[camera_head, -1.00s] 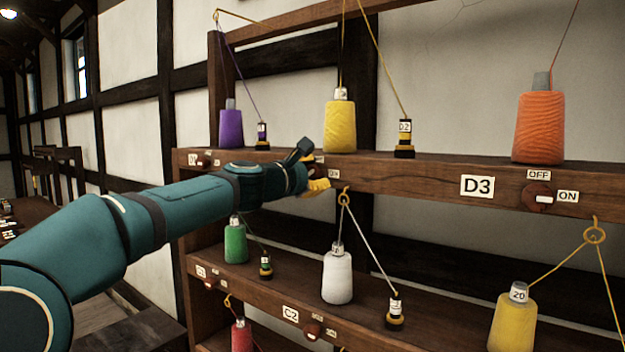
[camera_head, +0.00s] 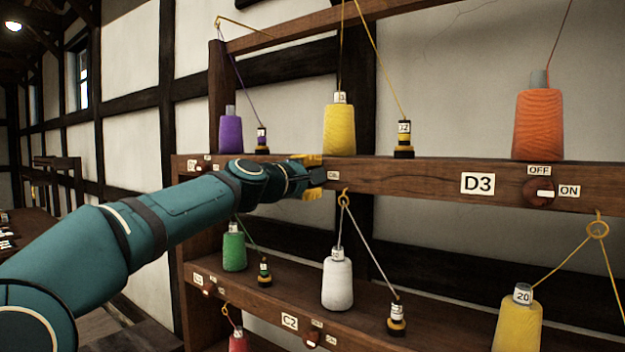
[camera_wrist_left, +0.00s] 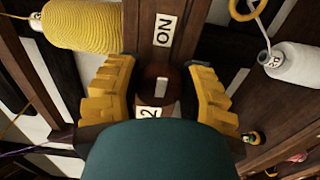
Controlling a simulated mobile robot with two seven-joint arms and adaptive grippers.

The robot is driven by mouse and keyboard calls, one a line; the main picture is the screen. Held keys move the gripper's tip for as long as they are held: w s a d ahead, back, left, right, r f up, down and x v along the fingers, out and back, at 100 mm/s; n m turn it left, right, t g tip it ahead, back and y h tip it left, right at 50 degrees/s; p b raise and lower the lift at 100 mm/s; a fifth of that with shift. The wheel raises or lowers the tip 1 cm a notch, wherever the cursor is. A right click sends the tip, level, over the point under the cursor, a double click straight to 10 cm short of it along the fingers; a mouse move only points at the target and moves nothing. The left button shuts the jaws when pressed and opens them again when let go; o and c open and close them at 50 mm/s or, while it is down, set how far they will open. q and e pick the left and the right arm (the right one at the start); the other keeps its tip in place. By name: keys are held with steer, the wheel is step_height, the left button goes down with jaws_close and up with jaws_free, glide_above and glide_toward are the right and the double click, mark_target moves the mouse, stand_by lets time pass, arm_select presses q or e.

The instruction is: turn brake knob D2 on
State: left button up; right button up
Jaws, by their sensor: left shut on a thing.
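Brake knob D2 (camera_wrist_left: 161,84) is a dark reddish-brown disc with a white mark on the shelf rail. In the left wrist view the mark lies lengthwise along the rail, in line with the ON label (camera_wrist_left: 165,30). The D2 plate (camera_wrist_left: 150,112) is partly hidden by my gripper, with only the 2 showing. The OFF label is not visible there. My left gripper (camera_head: 317,176) is at the rail in the head view, its yellow fingers above and below, shut on the knob, which it hides. My right gripper is not in view.
Above the rail stand a yellow cone (camera_head: 340,130), a purple cone (camera_head: 231,134) and a small D2 bobbin (camera_head: 404,140). Knob D3 (camera_head: 538,192) is farther right. A white cone (camera_head: 337,283) stands on the shelf below, with thread rising to a ring.

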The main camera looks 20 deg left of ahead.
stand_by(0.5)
arm_select(q)
steer(key=o, duration=1.2)
steer(key=v, duration=1.2)
